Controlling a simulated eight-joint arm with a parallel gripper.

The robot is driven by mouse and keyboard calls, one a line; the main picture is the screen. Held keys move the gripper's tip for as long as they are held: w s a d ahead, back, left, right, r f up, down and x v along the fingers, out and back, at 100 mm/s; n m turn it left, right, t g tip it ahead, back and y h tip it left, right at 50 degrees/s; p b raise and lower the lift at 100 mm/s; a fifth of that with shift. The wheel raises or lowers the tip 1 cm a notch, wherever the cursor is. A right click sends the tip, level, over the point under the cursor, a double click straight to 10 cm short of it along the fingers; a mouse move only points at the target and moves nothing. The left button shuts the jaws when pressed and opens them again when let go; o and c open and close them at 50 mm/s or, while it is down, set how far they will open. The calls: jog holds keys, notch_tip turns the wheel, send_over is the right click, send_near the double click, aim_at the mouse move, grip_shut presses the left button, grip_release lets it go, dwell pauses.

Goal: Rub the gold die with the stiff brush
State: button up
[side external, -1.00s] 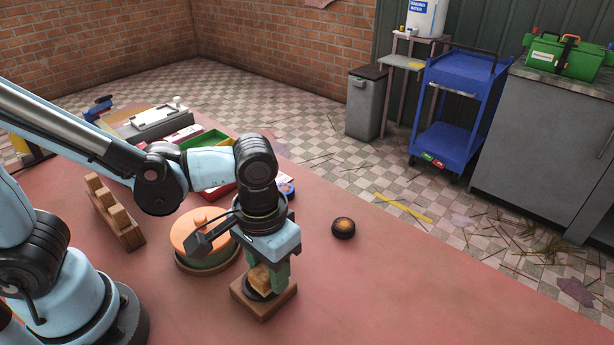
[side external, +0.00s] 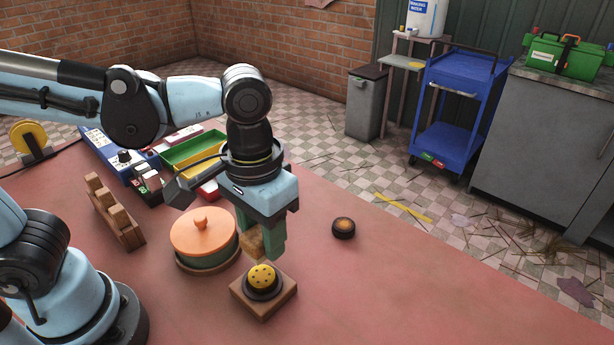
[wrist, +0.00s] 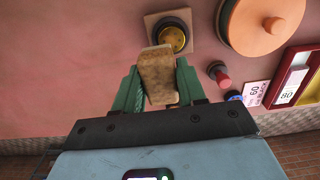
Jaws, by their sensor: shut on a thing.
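The gold die (side external: 262,276) is a round, yellow-gold disc with small dark holes, set in a dark ring on a square wooden block (side external: 279,302). It also shows at the top of the wrist view (wrist: 172,36). My gripper (side external: 262,246) has green fingers shut on the stiff brush (side external: 252,242), a tan, wood-coloured block. The brush also shows between the fingers in the wrist view (wrist: 158,74). The brush is held above and slightly behind the die, apart from it. The brush's bristles cannot be made out.
A round pot with an orange lid (side external: 203,230) stands just left of the die. A wooden rack (side external: 114,212) is farther left. A small dark round piece (side external: 343,228) lies to the right. Green and yellow trays (side external: 194,150) sit behind. The table's right front is clear.

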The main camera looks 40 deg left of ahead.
aim_at(255, 269)
dwell(0.3)
jog(key=shift+f, duration=4.05)
jog(key=shift+w+a+f, duration=0.1)
jog(key=shift+a+f, duration=0.1)
jog(key=shift+a, duration=0.5)
jog(key=shift+c, duration=0.5)
jog(key=shift+w+a, duration=0.1)
jog(key=shift+a, duration=1.1)
jog(key=d, duration=0.4)
jog(key=shift+s, duration=0.2)
jog(key=shift+a+r, duration=0.1)
jog(key=shift+r, duration=4)
